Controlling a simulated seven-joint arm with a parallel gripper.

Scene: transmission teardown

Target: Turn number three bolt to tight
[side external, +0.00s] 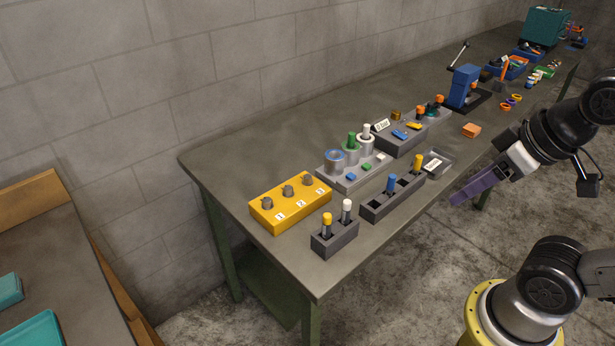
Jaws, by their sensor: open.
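A yellow block (290,204) lies near the table's front left corner. It carries three grey bolts with white labels 1, 2 and 3 in front of them. The number three bolt (307,180) is at the block's right end, beside the number two bolt (288,191); the number one bolt (267,203) is at the left end. How far each bolt is turned is too small to tell. My gripper (458,201), with purple fingers, is open, well to the right of the yellow block, at the table's front edge. Nothing shows between its fingers.
A dark holder (335,241) with yellow and white pegs stands in front of the yellow block. A longer holder (378,205) and a grey tray (345,184) with cylinders lie to its right. A blue press (463,88) stands farther back.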

